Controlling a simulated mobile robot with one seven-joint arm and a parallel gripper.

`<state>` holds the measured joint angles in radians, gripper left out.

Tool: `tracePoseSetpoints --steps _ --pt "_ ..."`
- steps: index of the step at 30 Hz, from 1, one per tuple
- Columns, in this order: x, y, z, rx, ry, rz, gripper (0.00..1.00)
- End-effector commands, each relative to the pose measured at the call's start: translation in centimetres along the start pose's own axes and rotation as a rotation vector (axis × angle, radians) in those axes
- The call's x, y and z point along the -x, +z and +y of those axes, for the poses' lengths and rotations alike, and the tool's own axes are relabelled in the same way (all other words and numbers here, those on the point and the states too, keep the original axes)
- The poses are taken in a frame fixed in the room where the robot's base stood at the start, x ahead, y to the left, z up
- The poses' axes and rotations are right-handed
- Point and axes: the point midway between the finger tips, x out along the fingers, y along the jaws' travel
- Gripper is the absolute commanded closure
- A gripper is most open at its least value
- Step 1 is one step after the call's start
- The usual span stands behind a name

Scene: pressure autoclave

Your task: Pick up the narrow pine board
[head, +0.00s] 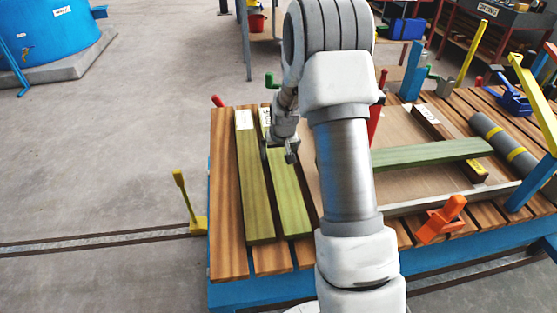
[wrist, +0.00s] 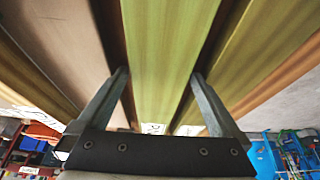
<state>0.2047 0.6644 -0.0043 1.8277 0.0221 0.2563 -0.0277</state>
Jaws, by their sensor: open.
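Two green-tinted boards lie side by side on the slatted table, a left one (head: 256,190) and a right one (head: 289,195). A third green board (head: 435,154) lies crosswise at the right, and a short dark brown board (head: 436,130) lies beneath or beside it. Labels are too small to read, so I cannot tell which is the narrow pine board. My gripper (head: 279,153) is open and empty over the right one of the pair. In the wrist view my fingers (wrist: 158,76) are on either side of a green board (wrist: 165,60); contact cannot be told.
The table (head: 228,215) has a blue frame and brown slats. My arm hides the table's middle. A blue tank (head: 50,35) stands far left.

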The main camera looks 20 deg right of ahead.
Motion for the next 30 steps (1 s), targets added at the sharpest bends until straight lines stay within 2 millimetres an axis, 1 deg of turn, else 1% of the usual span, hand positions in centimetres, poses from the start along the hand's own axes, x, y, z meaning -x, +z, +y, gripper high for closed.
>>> tracePoseSetpoints --steps 2,3,8,9,14,15,17,18,19,26,29,30 --pt "0.1 0.0 0.0 0.0 0.0 0.0 0.0" --pt "0.1 0.0 0.0 0.0 0.0 0.0 0.07" --pt "0.1 0.0 0.0 0.0 0.0 0.0 0.36" --pt "0.1 0.0 0.0 0.0 0.0 0.0 0.43" --pt "0.1 0.0 0.0 0.0 0.0 -0.001 0.72" --pt "0.1 0.0 0.0 0.0 0.0 -0.001 0.79" --pt "0.1 0.0 0.0 0.0 0.0 -0.001 0.9" --pt "0.1 0.0 0.0 0.0 0.0 -0.001 0.97" --pt "0.1 0.0 0.0 0.0 0.0 -0.001 1.0" --pt "0.2 -0.1 0.0 0.0 0.0 0.002 1.0" --pt "0.7 -0.4 0.0 0.0 0.0 0.003 1.0" --pt "1.2 -0.6 0.0 0.0 0.0 0.004 1.0"
